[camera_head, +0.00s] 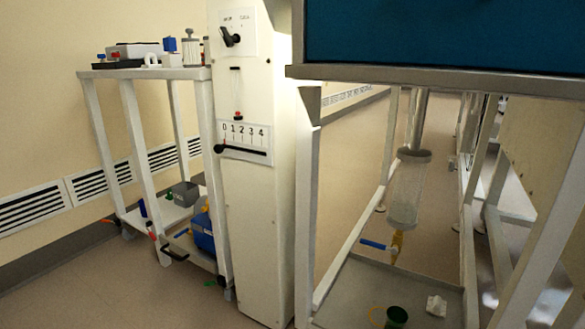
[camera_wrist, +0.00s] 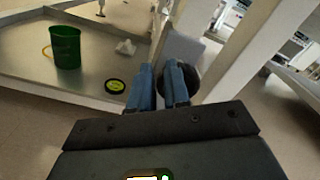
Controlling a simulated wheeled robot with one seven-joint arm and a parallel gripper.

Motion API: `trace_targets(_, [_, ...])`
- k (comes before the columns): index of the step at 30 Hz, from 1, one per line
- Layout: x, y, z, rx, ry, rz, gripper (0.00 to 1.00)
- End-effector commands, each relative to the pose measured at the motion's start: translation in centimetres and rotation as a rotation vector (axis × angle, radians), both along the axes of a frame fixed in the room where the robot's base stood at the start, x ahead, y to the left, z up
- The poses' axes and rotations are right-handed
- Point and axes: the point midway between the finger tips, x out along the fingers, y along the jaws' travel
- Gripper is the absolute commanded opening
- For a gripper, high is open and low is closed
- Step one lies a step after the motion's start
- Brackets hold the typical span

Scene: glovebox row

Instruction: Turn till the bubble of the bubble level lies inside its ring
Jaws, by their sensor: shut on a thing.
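The bubble level (camera_wrist: 115,86) is a small yellow-green disc with a dark rim, lying on the grey tray at its near edge in the wrist view. It is too small there to tell where its bubble lies relative to the ring. My gripper (camera_wrist: 160,72) has blue fingers, just right of the level. It is shut on a dark round knob (camera_wrist: 191,78) by the tray's corner, partly hidden behind the right finger. Neither my gripper nor the level shows in the head view.
A green cup (camera_wrist: 64,47) and a crumpled white piece (camera_wrist: 125,47) rest on the tray (camera_wrist: 30,60). White frame legs (camera_wrist: 235,50) stand close right of my gripper. In the head view, a clear cylinder (camera_head: 407,190) with a blue-handled tap (camera_head: 375,245) hangs above the tray.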

Motion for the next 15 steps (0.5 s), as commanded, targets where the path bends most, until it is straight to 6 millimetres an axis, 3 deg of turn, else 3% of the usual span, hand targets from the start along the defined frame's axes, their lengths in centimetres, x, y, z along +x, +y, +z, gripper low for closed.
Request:
trace_targets(1, [1.4, -0.5, 1.2, 0.000, -0.021, 0.002, 0.00])
trace_targets(4, [1.3, -0.2, 1.3, -0.001, -0.022, 0.004, 0.00])
trace_targets(15, [-1.8, 2.3, 1.3, -0.005, -0.018, 0.009, 0.00])
